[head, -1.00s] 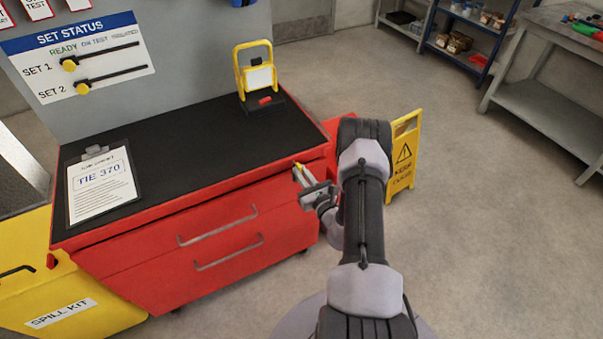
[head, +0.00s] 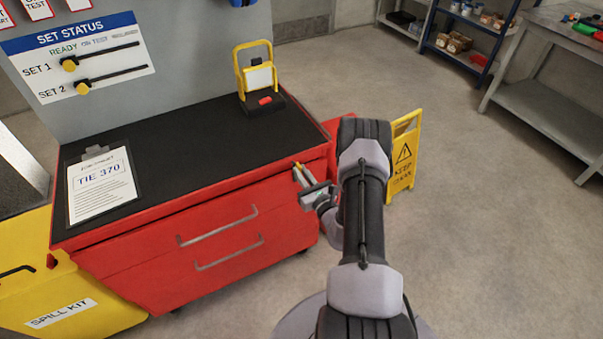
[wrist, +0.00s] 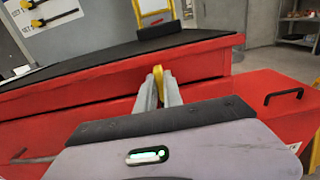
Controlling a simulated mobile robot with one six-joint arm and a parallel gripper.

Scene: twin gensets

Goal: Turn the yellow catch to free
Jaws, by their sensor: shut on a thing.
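The yellow catch (wrist: 158,76) is on the front of the red cabinet (head: 220,220), near its top right corner. In the head view a bit of the catch (head: 297,166) shows at the tips of my gripper (head: 301,173). In the wrist view my gripper (wrist: 158,92) is shut on the catch, with one grey finger on each side of it. The catch stands roughly upright between the fingers. Its lower part is hidden by the fingers and the gripper body, and no marking for free can be made out.
A clipboard (head: 102,185) and a yellow work lamp (head: 257,78) sit on the black cabinet top. A yellow floor sign (head: 404,158) stands right of my arm. A yellow spill kit bin (head: 50,300) is at the left. The floor at right is clear.

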